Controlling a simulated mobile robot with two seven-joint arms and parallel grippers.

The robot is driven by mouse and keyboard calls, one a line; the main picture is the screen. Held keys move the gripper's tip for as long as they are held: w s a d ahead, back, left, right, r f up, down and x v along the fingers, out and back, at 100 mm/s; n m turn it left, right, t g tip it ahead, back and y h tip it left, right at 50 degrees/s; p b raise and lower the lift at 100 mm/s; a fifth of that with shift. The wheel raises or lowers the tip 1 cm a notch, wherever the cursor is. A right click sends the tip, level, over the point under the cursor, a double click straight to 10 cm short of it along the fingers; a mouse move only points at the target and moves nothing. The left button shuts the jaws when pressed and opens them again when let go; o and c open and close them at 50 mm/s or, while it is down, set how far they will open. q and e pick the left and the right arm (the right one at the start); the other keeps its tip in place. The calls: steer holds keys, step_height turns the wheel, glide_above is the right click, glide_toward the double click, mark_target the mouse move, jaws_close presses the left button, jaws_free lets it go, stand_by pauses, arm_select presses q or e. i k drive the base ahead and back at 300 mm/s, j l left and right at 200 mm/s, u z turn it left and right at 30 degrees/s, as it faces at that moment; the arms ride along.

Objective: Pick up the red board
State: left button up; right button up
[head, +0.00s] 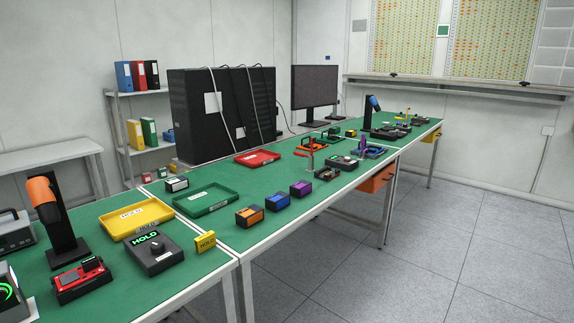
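A flat red board-like item (80,282) with a black block on its top lies at the near left of the green-topped bench (195,275). I cannot tell for sure that it is the board the task names. A shallow red tray (257,158) lies farther back on the bench, in front of the black cabinets. Neither of my grippers is in the head view, so their positions relative to the red items are hidden.
A black stand with an orange head (45,200) rises just behind the red item. A black HOLD box (153,252) stands to its right, a yellow tray (136,218) behind. Grey floor (400,260) right of the bench is clear.

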mark_target(91, 268)
steer(key=i+u, duration=0.25)
steer(key=u, duration=0.15)
steer(key=i+u, duration=0.2)
steer(key=u, duration=0.15)
steer(key=i+l+u, duration=0.15)
steer(key=u, duration=0.25)
steer(key=j+z, duration=0.15)
steer(key=j, duration=0.4)
steer(key=j+z, duration=0.2)
steer(key=j, duration=0.35)
steer(key=k+j+z, duration=0.15)
steer(key=j, duration=0.4)
steer(key=k+j+z, duration=0.2)
steer(key=j, duration=0.35)
steer(key=i, duration=0.1)
